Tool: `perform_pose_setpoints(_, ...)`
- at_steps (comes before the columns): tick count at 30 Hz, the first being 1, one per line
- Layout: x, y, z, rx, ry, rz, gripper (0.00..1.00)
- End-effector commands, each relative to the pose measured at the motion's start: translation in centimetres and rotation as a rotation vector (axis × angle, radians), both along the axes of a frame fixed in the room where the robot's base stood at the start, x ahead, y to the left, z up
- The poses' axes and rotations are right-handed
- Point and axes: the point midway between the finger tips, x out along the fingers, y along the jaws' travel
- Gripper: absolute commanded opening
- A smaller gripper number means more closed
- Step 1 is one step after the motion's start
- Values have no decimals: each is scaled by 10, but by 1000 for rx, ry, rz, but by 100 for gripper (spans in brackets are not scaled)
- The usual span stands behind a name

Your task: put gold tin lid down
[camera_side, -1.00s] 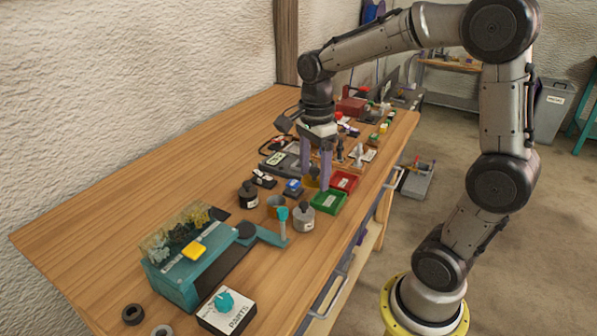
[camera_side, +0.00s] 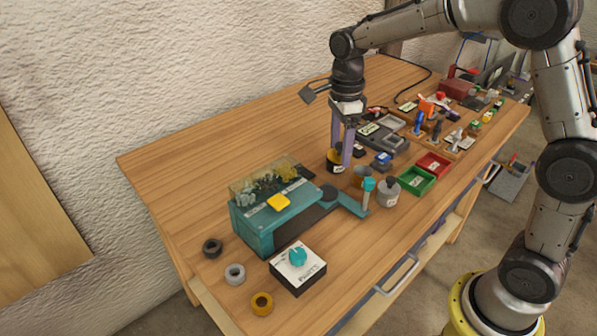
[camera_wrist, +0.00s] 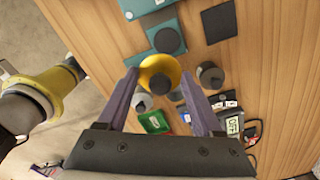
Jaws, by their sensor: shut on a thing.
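The gold tin lid (camera_wrist: 160,75) is a round yellow disc with a dark knob, between my fingertips in the wrist view. My gripper (camera_wrist: 157,94) is shut on it. In the side view my gripper (camera_side: 345,160) points down, with the lid's gold (camera_side: 333,155) showing at its fingertips. A black tin (camera_side: 337,168) shows beside or below the lid there; I cannot tell whether they touch. In the wrist view a dark tin (camera_wrist: 210,75) stands just right of the lid. An open gold-brown tin (camera_side: 361,176) and a grey tin with a knob (camera_side: 388,192) stand nearby.
The teal machine (camera_side: 262,232) with a yellow button is to the left, its arm and teal-topped post (camera_side: 368,190) close by. Green (camera_side: 416,181) and red (camera_side: 433,164) trays lie right. Rings and a dial box (camera_side: 298,268) are in front. Bare wood lies behind.

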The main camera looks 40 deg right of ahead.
Motion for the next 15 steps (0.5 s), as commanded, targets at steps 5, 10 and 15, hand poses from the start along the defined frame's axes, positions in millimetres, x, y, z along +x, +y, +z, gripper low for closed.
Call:
perform_pose_setpoints(5,32,1,-15,0,1,4,16)
perform_pose_setpoints(10,67,0,-31,0,1,4,16)
perform_pose_setpoints(15,97,0,-54,0,4,4,16)
